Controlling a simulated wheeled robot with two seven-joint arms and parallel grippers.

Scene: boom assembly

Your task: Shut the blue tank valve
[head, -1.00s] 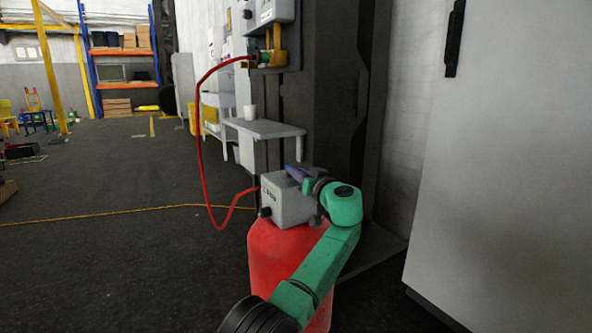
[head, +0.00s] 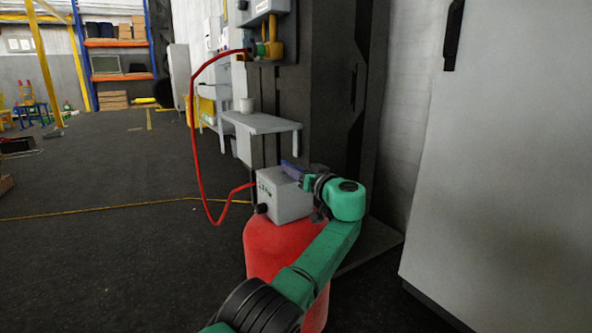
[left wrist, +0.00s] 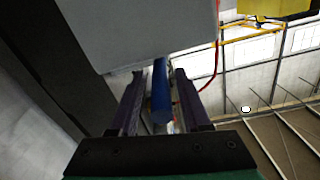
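The red tank (head: 270,250) stands on the floor with a grey box (head: 283,198) on top. My left gripper (head: 293,173) is at the right, far side of that box, its arm reaching in front of the tank. In the left wrist view the blue valve handle (left wrist: 160,92) sticks out from under the grey box (left wrist: 150,35). It lies between the two dark purple fingers of my left gripper (left wrist: 157,100), with a gap on both sides. The fingers are open around it. The head view does not clearly show the handle. My right gripper is out of view.
A small grey table (head: 262,124) with a cup (head: 246,105) stands behind. A large grey cabinet (head: 500,170) is at the right.

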